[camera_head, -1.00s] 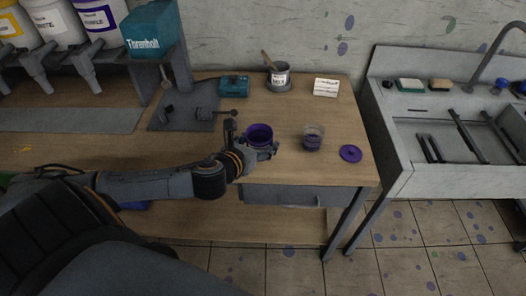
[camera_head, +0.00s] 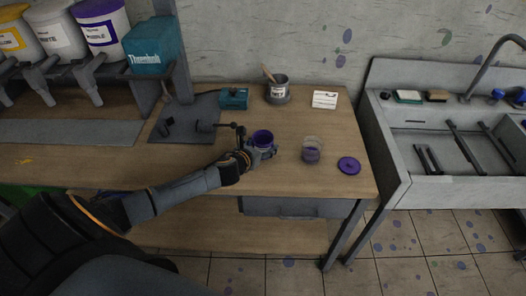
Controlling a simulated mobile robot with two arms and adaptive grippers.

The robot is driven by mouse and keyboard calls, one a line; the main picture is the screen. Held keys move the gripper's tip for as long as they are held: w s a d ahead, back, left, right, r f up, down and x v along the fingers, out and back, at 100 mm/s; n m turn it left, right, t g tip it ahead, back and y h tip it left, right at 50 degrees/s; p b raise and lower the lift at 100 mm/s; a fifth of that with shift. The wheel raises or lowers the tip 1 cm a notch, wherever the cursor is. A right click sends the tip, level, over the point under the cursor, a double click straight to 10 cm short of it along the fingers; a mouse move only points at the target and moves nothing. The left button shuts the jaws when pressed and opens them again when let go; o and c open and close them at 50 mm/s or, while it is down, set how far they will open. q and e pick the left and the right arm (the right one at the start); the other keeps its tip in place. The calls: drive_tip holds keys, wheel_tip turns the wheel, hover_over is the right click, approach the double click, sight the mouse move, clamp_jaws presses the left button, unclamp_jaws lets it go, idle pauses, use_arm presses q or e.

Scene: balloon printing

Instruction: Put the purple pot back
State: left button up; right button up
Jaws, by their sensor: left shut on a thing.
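The purple pot (camera_head: 263,136) stands upright and uncovered near the middle of the wooden table, its purple inside showing. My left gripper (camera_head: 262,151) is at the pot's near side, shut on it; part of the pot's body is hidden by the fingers. A round purple lid (camera_head: 348,165) lies flat on the table at the right. My right gripper is not in view.
A clear cup with purple contents (camera_head: 311,151) stands between pot and lid. Behind are a can with a stick (camera_head: 278,88), a teal box (camera_head: 234,98) and white cards (camera_head: 325,99). A dispenser stands left; a sink (camera_head: 400,165) is right.

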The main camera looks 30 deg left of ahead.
use_arm(q)
wheel_tip(320, 180, down, 3)
drive_tip(key=shift+r, duration=0.1)
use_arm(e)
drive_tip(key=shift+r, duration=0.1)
use_arm(q)
drive_tip(key=shift+f, duration=0.2)
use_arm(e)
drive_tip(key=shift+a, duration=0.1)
use_arm(q)
drive_tip(key=o, duration=1.3)
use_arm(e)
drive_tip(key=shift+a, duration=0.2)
